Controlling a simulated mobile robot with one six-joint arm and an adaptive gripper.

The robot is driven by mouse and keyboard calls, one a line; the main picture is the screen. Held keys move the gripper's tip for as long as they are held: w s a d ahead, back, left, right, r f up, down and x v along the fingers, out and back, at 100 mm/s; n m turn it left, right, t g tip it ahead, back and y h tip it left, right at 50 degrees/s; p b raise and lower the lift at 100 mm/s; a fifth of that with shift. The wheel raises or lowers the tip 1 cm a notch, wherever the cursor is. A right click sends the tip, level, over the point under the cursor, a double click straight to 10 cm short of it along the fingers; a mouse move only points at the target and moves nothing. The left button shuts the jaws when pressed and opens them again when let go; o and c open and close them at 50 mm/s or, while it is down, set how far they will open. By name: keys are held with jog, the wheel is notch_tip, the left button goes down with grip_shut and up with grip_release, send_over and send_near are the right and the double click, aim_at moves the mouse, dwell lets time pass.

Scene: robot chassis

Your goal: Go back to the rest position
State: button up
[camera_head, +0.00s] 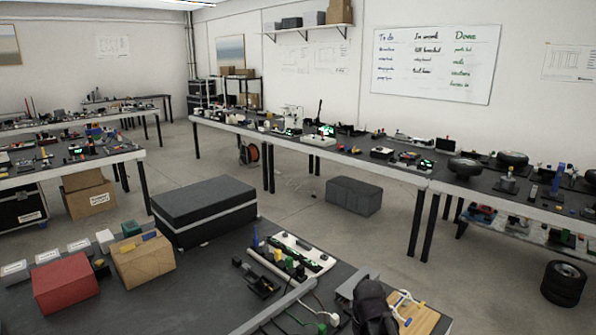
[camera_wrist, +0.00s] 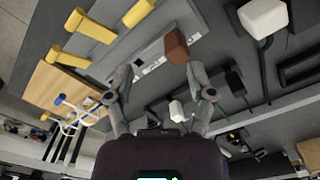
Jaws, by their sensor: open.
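My gripper (camera_wrist: 158,85) shows in the wrist view with its two grey fingers spread apart and nothing between them. Beyond the fingertips is a small brown block (camera_wrist: 177,47) near a long grey strip with white labels. A dark rounded shape at the bottom of the head view seems to be part of my arm; it hides some of the workbench there. My fingertips cannot be made out in the head view.
The near workbench (camera_head: 165,305) holds a red box (camera_head: 65,284), a cardboard box (camera_head: 143,260) and a large black case (camera_head: 203,208). Open floor lies beyond.

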jog(key=shift+m, duration=0.8)
jog(key=s, duration=0.2)
jog(key=s+r, duration=0.1)
jog(key=s, duration=0.1)
jog(key=shift+s+r+p, duration=0.2)
jog(key=shift+s+p, duration=0.1)
jog(key=shift+p, duration=0.1)
dwell(0.5)
jog(key=shift+c, duration=0.9)
